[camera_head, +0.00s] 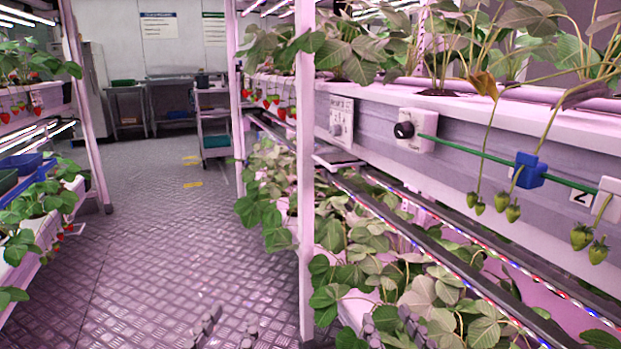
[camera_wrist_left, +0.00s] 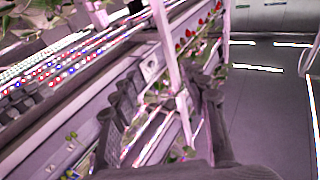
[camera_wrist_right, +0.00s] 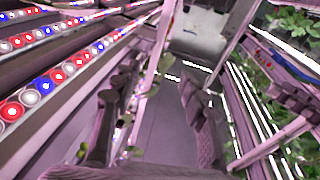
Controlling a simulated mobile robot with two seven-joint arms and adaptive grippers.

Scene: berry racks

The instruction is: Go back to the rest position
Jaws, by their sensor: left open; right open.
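My left gripper (camera_head: 228,330) shows only its fingertips at the bottom edge of the head view, over the aisle floor. In the left wrist view (camera_wrist_left: 163,105) its two dark fingers stand wide apart with nothing held between them. My right gripper (camera_head: 391,327) shows its fingertips further right at the bottom edge, in front of lower strawberry leaves. In the right wrist view (camera_wrist_right: 155,100) its fingers are also apart and empty. Most of both arms is out of the head view.
A berry rack with a white post (camera_head: 306,180), a green stem line (camera_head: 480,153) and a blue clip (camera_head: 529,170) fills the right side. Another rack (camera_head: 85,100) stands left. The metal aisle floor (camera_head: 150,260) between is clear, with a trolley (camera_head: 213,125) at the back.

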